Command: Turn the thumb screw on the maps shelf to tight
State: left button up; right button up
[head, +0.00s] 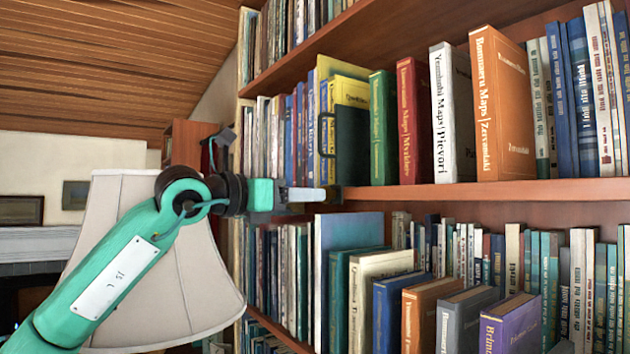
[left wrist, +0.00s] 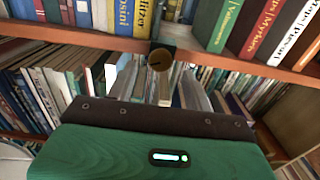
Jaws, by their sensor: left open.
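The thumb screw (left wrist: 160,59) is a round brown-brass knob in the left wrist view. It sits under a small dark green clamp (left wrist: 158,46) at the front edge of the maps shelf (left wrist: 218,57). A short dark line crosses its face. In the head view, the maps shelf (head: 420,194) shows with a dark clamp (head: 334,194) on its edge; the knob is hidden or too small to tell there. My left gripper (head: 318,195) is open and empty, pointing at the clamp from the left. I cannot tell whether it touches the screw.
Map books, including an orange one (head: 502,105) and a red one (head: 413,120), stand on the maps shelf. Books on the lower shelf, such as a purple one (head: 510,325), stand below and right of my gripper. A lampshade (head: 155,265) is behind my left arm.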

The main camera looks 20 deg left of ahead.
aim_at(328, 194)
pick_arm(q)
jog(key=p+x, duration=0.1)
jog(key=x, duration=0.2)
jog(key=shift+w+d, duration=0.1)
jog(key=shift+w, duration=0.05)
pick_arm(e)
jog(key=shift+r, duration=0.9)
pick_arm(q)
jog(key=c, duration=1)
jog(key=shift+o, duration=0.2)
pick_arm(e)
jog(key=shift+d, duration=0.15)
jog(key=shift+f, duration=0.1)
